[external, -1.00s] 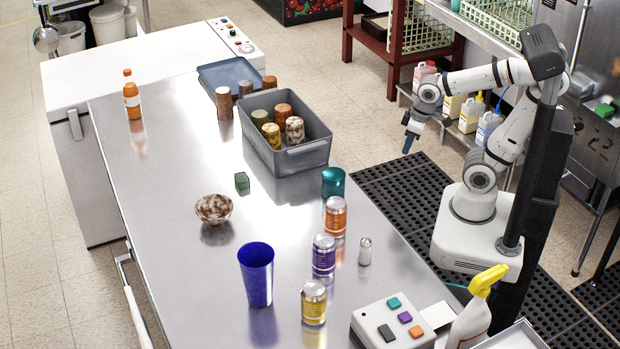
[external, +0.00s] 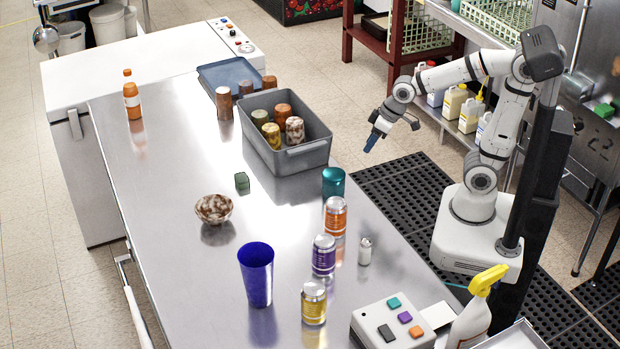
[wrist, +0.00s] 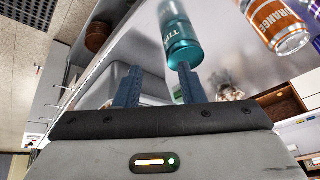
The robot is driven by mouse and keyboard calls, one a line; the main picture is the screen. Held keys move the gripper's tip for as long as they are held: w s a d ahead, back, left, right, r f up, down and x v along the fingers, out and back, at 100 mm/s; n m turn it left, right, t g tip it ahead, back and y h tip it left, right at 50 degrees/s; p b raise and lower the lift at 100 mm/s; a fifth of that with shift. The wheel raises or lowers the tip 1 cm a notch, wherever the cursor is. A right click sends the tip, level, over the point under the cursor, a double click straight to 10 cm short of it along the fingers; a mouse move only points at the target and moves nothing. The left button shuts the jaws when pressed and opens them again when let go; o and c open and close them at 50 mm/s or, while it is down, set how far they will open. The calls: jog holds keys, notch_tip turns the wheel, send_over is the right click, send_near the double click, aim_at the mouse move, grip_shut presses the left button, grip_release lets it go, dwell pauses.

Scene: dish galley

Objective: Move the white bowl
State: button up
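A bowl with a mottled brown and white pattern (external: 214,209) stands upright on the steel table, left of the middle. No plain white bowl shows. My gripper (external: 372,141) is in the air beyond the table's right edge, well apart from the bowl. In the wrist view its two blue fingers (wrist: 160,88) stand apart with nothing held between them. A small part of the mottled bowl (wrist: 228,93) shows there just right of the right finger, mostly hidden.
A grey bin (external: 262,150) of cans stands at the table's far right. A teal cup (external: 333,182), orange can (external: 335,216), purple can (external: 323,255), salt shaker (external: 365,250), yellow can (external: 313,302) and blue cup (external: 256,274) line the near side. A green block (external: 242,181) lies behind the bowl.

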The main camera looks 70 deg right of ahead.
jog(key=w+a+f+t+y+b, duration=0.1)
jog(key=w+a+t, duration=0.1)
jog(key=w+a, duration=0.6)
jog(key=w+a+f+t+y, duration=0.15)
jog(key=w+a, duration=0.35)
jog(key=w, duration=0.8)
jog(key=m+t+h, duration=0.2)
jog(key=m+t, duration=0.1)
jog(key=t, duration=0.2)
send_near(216, 197)
jog(key=shift+s+d+r+b, duration=0.1)
jog(key=shift+s+b, duration=0.2)
jog(key=shift+b, duration=0.15)
jog(key=shift+w+a+f+t+h, duration=0.25)
jog(key=shift+w+f, duration=0.05)
jog(key=shift+f, duration=0.05)
jog(key=shift+p+x, duration=0.55)
jog(key=shift+x, duration=3.35)
jog(key=shift+c, duration=0.5)
